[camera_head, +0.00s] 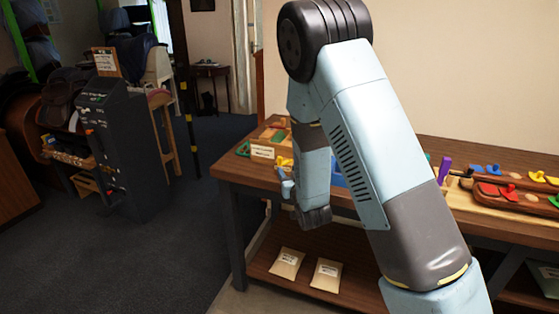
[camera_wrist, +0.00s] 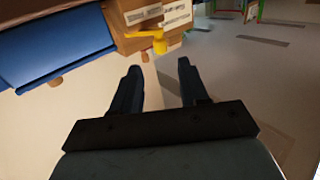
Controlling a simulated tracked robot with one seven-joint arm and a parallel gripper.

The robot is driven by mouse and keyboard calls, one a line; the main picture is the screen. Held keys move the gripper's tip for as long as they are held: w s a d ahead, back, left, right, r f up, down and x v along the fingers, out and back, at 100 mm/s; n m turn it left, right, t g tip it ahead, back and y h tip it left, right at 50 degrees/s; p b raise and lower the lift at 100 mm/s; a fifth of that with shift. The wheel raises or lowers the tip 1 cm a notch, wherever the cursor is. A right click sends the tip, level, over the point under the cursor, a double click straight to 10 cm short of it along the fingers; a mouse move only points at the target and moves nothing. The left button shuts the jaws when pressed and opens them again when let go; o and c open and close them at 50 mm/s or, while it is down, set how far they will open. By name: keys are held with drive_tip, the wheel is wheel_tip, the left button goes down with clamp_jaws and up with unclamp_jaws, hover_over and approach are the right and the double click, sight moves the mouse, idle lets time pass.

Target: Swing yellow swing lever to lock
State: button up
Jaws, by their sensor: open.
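The yellow swing lever (camera_wrist: 155,40) shows in the wrist view on the front of a wooden block with white labels, just beyond my fingertips. Its arm points sideways to the left, with a rounded knob-like part at its right end. In the head view a yellow part (camera_head: 284,161) sits on the bench beside the white label, close to my gripper. My gripper (camera_wrist: 158,72) is open, its two dark fingers apart with nothing between them. The fingertips are short of the lever and do not appear to touch it. In the head view my arm hides part of the bench.
A blue panel (camera_wrist: 55,48) lies left of the lever in the wrist view. The wooden bench (camera_head: 232,171) carries boards with coloured levers (camera_head: 510,192) at right. Two packets (camera_head: 326,274) lie on its lower shelf. A dark machine (camera_head: 122,150) stands at left; the floor between is clear.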

sight(281, 161)
drive_tip(key=x, duration=0.9)
drive_tip(key=shift+w+a, duration=0.15)
drive_tip(key=shift+w, duration=0.1)
clamp_jaws()
